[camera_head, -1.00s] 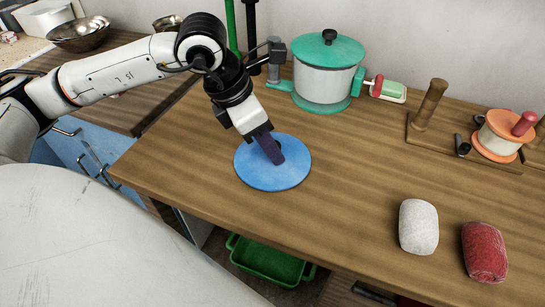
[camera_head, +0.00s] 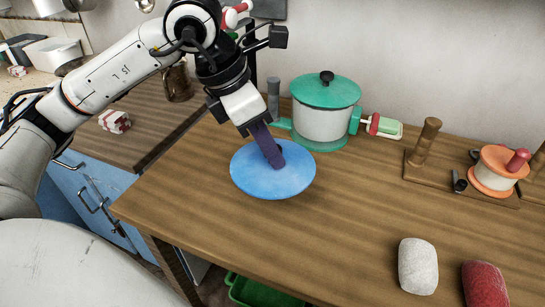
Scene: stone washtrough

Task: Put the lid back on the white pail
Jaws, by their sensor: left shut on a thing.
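A round blue lid (camera_head: 255,182) with a dark knob is in the middle of the head view, over the wooden worktop. My left gripper (camera_head: 273,160) comes down from above and is shut on the lid's knob, which its fingers mostly hide. The lid is roughly level and seems to hang a little above the worktop. I cannot identify a white pail for certain. A white tub (camera_head: 53,53) stands on the counter at the far left. My right gripper is not in view.
A white pot (camera_head: 320,122) with a green lid stands behind the blue lid. Wooden stands with a spool (camera_head: 495,172) are at the right. A green bin (camera_head: 258,292) sits below the worktop.

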